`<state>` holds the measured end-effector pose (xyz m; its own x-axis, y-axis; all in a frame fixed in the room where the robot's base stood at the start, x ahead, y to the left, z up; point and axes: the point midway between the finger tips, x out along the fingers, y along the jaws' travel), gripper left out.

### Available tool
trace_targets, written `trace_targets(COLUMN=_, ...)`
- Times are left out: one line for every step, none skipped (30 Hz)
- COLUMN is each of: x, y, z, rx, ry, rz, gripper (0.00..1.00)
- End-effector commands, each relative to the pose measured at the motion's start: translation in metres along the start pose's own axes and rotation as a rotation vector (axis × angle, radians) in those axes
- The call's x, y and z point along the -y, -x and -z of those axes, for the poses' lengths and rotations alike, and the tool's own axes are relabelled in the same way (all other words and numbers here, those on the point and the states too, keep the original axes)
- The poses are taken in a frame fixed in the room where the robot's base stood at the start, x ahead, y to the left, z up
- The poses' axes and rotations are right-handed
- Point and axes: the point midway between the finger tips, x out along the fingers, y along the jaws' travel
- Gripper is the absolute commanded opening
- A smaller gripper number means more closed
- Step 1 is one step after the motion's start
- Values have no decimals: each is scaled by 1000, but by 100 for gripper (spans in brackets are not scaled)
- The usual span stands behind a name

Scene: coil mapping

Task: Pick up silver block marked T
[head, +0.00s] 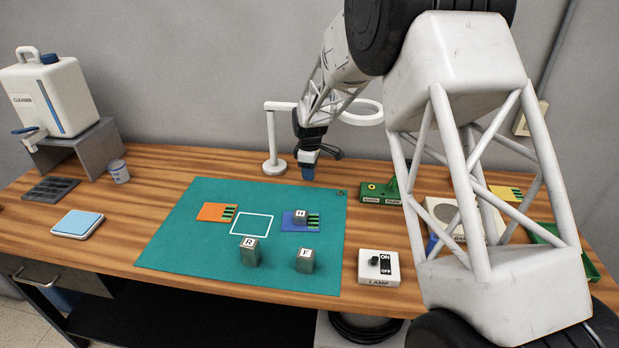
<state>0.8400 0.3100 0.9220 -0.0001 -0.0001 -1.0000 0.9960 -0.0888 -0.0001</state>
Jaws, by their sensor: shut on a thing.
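My gripper (309,171) is at the back of the table, just behind the far edge of the green mat. Its fingers point down and look dark blue. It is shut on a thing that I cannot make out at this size. No block marked T shows in the head view. Three silver blocks show other letters. The block marked R (251,253) and the block marked F (305,261) stand on the front of the mat. The block marked H (300,221) is on a blue card (287,220).
The green mat (190,250) also bears an orange card (214,212) and a white square outline. A ring lamp stand (274,166) is close beside my gripper. A lamp switch box (379,266) and a green device (378,194) are to the right. My arm hides part of the right side.

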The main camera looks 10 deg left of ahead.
Motion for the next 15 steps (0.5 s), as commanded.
trace_targets(x=5, y=1, z=-2, rx=0, ry=0, rz=0, gripper=8)
trace_targets(x=8, y=1, z=-4, rx=0, ry=0, rz=1, gripper=8)
trace_targets(x=12, y=2, z=-6, rx=0, ry=0, rz=0, gripper=8)
trace_targets(x=15, y=3, z=-7, rx=-1, ry=0, rz=-1, gripper=8)
trace_targets(x=19, y=3, z=-9, rx=-1, ry=0, rz=-1, gripper=8)
trace_targets(x=24, y=3, z=-11, rx=-1, ry=0, rz=-1, gripper=8)
trace_targets(x=28, y=4, z=-13, rx=-1, ry=0, rz=-1, gripper=8)
trace_targets(x=32, y=5, z=-15, rx=-1, ry=0, rz=-2, gripper=8)
trace_targets(x=37, y=5, z=-18, rx=0, ry=0, rz=-1, gripper=8)
trace_targets(x=42, y=5, z=-20, rx=0, ry=0, rz=0, gripper=8)
trace_targets(x=46, y=5, z=-22, rx=0, ry=0, rz=0, gripper=8)
trace_targets(x=52, y=6, z=-24, rx=0, ry=0, rz=-1, gripper=8)
trace_targets(x=56, y=6, z=-26, rx=0, ry=0, rz=0, gripper=8)
trace_targets(x=60, y=7, z=-28, rx=0, ry=0, rz=0, gripper=8)
trace_targets(x=66, y=8, z=-31, rx=-1, ry=0, rz=-1, gripper=8)
